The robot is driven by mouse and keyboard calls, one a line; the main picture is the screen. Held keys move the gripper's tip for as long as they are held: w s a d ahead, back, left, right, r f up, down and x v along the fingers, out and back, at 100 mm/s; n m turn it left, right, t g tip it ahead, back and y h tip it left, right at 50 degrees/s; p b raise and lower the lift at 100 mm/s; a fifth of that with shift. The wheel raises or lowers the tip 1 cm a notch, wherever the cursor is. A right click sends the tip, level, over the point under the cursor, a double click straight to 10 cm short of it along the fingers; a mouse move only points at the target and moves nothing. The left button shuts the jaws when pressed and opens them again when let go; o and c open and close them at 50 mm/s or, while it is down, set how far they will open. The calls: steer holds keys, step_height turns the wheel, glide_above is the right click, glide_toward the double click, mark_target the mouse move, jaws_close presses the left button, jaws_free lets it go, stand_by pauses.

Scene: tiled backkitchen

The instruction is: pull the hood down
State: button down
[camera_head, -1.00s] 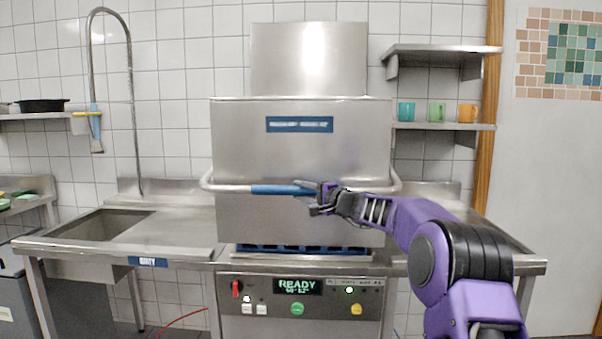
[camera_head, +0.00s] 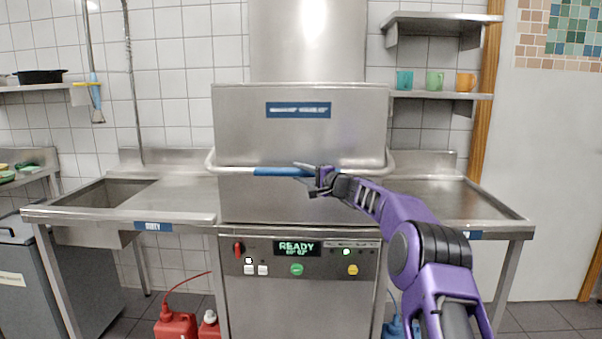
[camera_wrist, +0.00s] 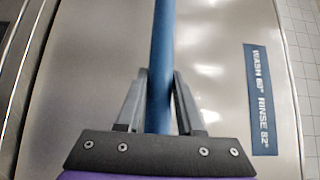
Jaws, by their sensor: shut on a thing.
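The stainless-steel hood (camera_head: 300,137) of the dishwasher is down, its lower edge at the level of the counter, with no gap visible beneath it. A bar handle runs across its front, with a blue grip section (camera_head: 277,172) in the middle. My gripper (camera_head: 312,178) is shut on the right part of this blue grip. In the wrist view, the blue bar (camera_wrist: 164,40) runs between the two fingers of my gripper (camera_wrist: 158,85). The hood's blue label (camera_wrist: 262,100) shows at the right there.
Below the hood, the control panel (camera_head: 297,248) reads READY. A sink counter (camera_head: 180,195) is at left and a bare steel counter (camera_head: 440,200) at right. A wall shelf (camera_head: 440,96) holds cups. Red canisters (camera_head: 176,324) stand on the floor.

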steer(key=c, duration=0.6)
jaws_free()
steer(key=shift+w+d+f, duration=0.1)
steer(key=shift+w+f, duration=0.1)
steer(key=shift+f, duration=0.65)
steer(key=shift+o, duration=0.2)
steer(key=shift+r, duration=0.1)
steer(key=shift+r, duration=0.15)
steer(key=shift+s, duration=0.1)
steer(key=v, duration=1.7)
steer(key=shift+r, duration=0.15)
